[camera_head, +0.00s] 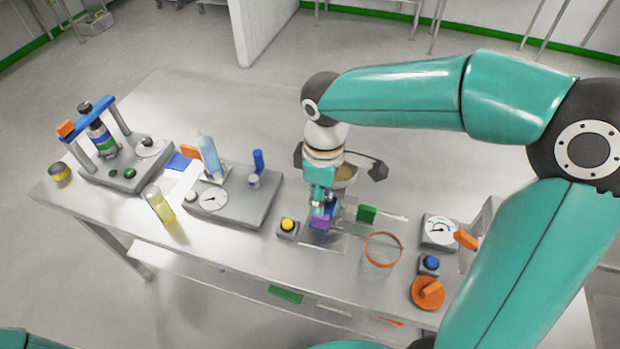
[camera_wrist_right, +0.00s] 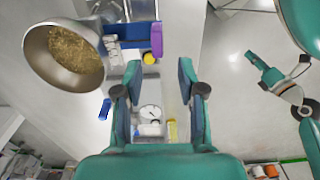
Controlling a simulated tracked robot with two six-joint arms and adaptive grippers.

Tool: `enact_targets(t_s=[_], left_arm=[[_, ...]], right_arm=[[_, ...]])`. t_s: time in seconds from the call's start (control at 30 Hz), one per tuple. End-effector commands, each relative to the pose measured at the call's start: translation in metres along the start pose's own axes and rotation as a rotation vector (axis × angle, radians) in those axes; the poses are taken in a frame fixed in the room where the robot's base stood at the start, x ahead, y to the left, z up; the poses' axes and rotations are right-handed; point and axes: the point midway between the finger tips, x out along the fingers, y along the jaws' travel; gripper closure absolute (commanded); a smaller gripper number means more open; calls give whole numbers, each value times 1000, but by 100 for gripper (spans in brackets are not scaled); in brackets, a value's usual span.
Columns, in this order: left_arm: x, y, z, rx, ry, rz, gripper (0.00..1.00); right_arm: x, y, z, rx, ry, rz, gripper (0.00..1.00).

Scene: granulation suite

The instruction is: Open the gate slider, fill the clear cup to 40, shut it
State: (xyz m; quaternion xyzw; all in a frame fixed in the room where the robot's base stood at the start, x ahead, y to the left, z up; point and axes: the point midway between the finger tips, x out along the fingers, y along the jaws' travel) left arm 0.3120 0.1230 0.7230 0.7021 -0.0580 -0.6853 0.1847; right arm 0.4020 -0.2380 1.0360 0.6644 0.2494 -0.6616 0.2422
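The clear cup (camera_head: 378,265) with an orange rim stands on the right part of the table and looks empty. A bowl-shaped hopper of tan granules (camera_wrist_right: 70,55) is at the upper left in the right wrist view; in the head view it is partly hidden behind my right gripper (camera_head: 321,207). A blue slider (camera_wrist_right: 133,34) with a purple end (camera_wrist_right: 156,40) sits beside the hopper. My right gripper points down close over the purple end, its fingers apart in the wrist view with nothing between them. My left gripper (camera_wrist_right: 256,63) is at the upper right in the wrist view; its opening is unclear.
A white dial (camera_head: 439,231), a blue button (camera_head: 430,263) and an orange knob (camera_head: 428,292) are right of the cup. A yellow button (camera_head: 288,227) and green block (camera_head: 367,214) flank the slider. A grey dial station (camera_head: 240,205) and yellow-liquid vial (camera_head: 160,204) stand left.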

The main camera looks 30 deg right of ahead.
Motion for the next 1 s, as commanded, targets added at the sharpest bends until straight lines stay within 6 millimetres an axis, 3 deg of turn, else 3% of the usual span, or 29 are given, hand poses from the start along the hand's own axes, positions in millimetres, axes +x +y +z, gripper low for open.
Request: enact_targets(t_s=[0.27, 1.0], left_arm=[[11, -4, 1, 0, -2, 0, 60], [74, -26, 0, 0, -1, 0, 60]], right_arm=[[5, 1, 9, 1, -9, 8, 60], [87, 2, 10, 6, -11, 6, 60]])
